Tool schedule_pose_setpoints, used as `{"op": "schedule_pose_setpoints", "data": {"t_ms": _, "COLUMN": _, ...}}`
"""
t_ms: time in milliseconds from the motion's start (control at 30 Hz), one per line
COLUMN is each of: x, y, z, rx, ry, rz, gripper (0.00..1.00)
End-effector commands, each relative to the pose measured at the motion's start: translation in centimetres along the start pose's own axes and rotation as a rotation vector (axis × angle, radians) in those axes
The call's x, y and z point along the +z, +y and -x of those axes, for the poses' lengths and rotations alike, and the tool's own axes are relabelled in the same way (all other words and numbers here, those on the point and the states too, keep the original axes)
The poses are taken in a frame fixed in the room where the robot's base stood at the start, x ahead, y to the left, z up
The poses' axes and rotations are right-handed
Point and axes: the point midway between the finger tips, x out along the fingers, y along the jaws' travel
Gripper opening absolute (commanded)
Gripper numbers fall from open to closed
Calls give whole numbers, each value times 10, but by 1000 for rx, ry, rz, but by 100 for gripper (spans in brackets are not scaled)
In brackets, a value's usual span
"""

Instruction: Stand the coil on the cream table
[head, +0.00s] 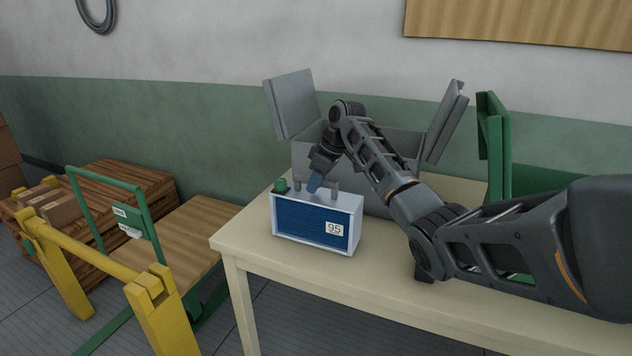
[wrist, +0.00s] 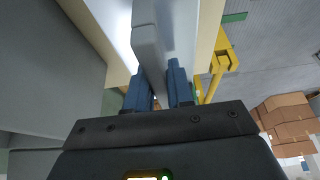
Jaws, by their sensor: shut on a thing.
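The coil (head: 312,222) is a pale-framed box with a blue finned front and a white "95" label. It is upright over the left end of the cream table (head: 250,238). Its base looks on or very close to the tabletop; I cannot tell whether it touches. My gripper (head: 314,184) points down at the coil's top from behind. In the wrist view, the blue fingers of my gripper (wrist: 158,84) are closed on either side of a grey bar (wrist: 148,42) on the coil's top. The fingers hide part of that bar.
A grey open-flapped box (head: 305,155) stands behind the coil, and a green one (head: 496,150) is farther right. A small green piece (head: 281,185) shows at the coil's top left. A green-handled trolley (head: 185,235) and yellow rail (head: 95,250) are left of the table.

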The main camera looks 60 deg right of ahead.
Motion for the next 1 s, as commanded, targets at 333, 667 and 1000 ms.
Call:
{"op": "schedule_pose_setpoints", "data": {"t_ms": 333, "x": -1, "y": 1, "z": 1, "rx": 3, "ry": 4, "rz": 1, "gripper": 41}}
{"op": "schedule_pose_setpoints", "data": {"t_ms": 667, "x": 3, "y": -1, "z": -5, "rx": -4, "ry": -6, "rz": -2, "gripper": 52}}
{"op": "schedule_pose_setpoints", "data": {"t_ms": 1000, "x": 0, "y": 1, "z": 37, "rx": 3, "ry": 2, "rz": 1, "gripper": 52}}
